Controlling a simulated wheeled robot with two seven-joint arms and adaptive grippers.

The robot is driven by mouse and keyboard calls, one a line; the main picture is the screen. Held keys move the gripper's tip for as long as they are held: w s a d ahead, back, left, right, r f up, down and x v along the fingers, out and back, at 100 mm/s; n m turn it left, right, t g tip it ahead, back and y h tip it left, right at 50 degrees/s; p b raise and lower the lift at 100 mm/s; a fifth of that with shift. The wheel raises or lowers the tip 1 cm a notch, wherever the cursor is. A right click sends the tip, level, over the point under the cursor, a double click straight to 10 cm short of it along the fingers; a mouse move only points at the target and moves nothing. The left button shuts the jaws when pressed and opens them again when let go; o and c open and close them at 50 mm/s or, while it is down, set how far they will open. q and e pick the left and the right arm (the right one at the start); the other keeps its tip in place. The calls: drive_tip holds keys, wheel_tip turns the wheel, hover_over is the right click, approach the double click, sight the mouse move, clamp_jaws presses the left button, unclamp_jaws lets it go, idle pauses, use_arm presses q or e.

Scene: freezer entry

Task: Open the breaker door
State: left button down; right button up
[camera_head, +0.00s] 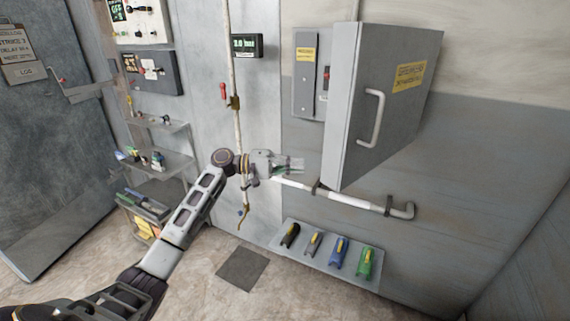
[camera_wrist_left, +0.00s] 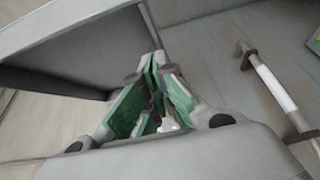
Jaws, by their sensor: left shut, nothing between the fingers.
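The breaker door (camera_head: 385,95) is a grey panel with a yellow label and a pale handle (camera_head: 373,118). It stands swung out from the wall, with the breaker box (camera_head: 309,75) showing at its left. My left gripper (camera_head: 295,165) is shut and empty, left of the door's lower edge and away from the handle. In the left wrist view its green-padded fingers (camera_wrist_left: 152,95) are close together. A large grey panel (camera_wrist_left: 70,25), seemingly the door, lies beyond them; I cannot tell whether they touch it. My right gripper is not in view.
A white pipe (camera_head: 350,198) runs along the wall below the door. A low shelf (camera_head: 325,272) holds several coloured tools. A vertical pipe with a red-handled valve (camera_head: 223,91) and stocked shelves (camera_head: 165,160) are at the left. Floor is open in front.

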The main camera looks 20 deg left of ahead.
use_arm(q)
drive_tip(key=d+p, duration=0.2)
drive_tip(key=d, duration=0.5)
drive_tip(key=shift+s, duration=0.2)
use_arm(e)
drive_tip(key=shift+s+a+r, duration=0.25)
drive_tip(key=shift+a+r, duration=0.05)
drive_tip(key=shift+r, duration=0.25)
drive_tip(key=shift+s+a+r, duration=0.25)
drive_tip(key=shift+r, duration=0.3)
